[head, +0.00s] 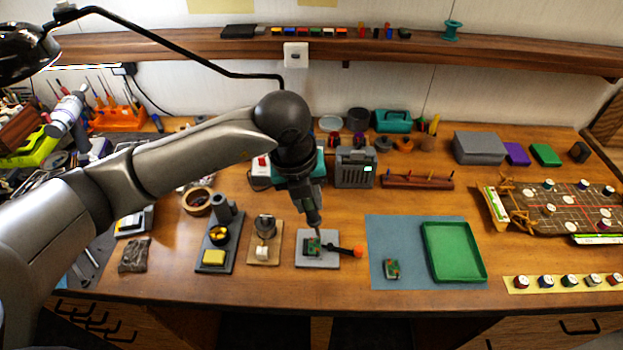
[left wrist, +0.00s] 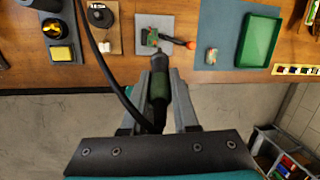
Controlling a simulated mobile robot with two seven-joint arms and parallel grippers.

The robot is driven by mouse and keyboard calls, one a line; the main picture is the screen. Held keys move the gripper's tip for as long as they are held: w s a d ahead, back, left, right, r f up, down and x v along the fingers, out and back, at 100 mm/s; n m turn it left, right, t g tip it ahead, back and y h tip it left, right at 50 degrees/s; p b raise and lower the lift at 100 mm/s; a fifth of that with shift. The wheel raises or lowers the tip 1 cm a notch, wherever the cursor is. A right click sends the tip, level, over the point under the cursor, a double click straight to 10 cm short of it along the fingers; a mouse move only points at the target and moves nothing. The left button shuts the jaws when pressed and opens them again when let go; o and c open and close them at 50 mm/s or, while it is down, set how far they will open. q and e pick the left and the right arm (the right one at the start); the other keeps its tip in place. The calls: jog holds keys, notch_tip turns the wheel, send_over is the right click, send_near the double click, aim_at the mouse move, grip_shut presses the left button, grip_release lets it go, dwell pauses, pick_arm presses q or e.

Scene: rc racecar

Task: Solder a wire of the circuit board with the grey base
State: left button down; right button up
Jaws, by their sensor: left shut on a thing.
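A small green circuit board (head: 313,246) sits on a flat grey base (head: 304,262) at the table's front middle; the wrist view shows this board (left wrist: 149,38) too. A black piece with an orange end (head: 357,250) sticks out from its right side. My left gripper (head: 309,200) is shut on a soldering iron (head: 315,220) and holds it tip down over the board. The iron (left wrist: 158,85) shows between the fingers in the left wrist view, with its cable to the left. I cannot tell whether the tip touches the board. My right gripper is not in view.
Right of the base, a blue mat (head: 391,231) holds another small board (head: 392,269) and a green tray (head: 481,270). To the left stand a wooden stand (head: 262,256) and a dark iron stand with a yellow sponge (head: 214,257).

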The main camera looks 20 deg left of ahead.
aim_at(308, 222)
pick_arm(q)
jog(key=shift+w+a+r+n, duration=0.15)
jog(key=shift+w+n, duration=0.1)
jog(key=shift+n, duration=0.35)
jog(key=shift+s+a+b+x, duration=0.1)
jog(key=shift+s+b+x, duration=0.1)
jog(key=shift+b+x, duration=0.5)
jog(key=shift+s+a+b+x, duration=0.15)
jog(key=shift+b+x, duration=0.3)
jog(key=shift+x, duration=0.55)
jog(key=shift+s+d+b+x, duration=0.1)
jog(key=shift+s+b+x, duration=0.1)
jog(key=shift+b+x, duration=0.55)
jog(key=shift+w+f+b, duration=0.1)
jog(key=shift+f+b, duration=0.3)
jog(key=shift+f, duration=0.3)
jog(key=shift+f+b, duration=0.6)
jog(key=shift+f, duration=0.05)
dwell(0.4)
dwell(3.0)
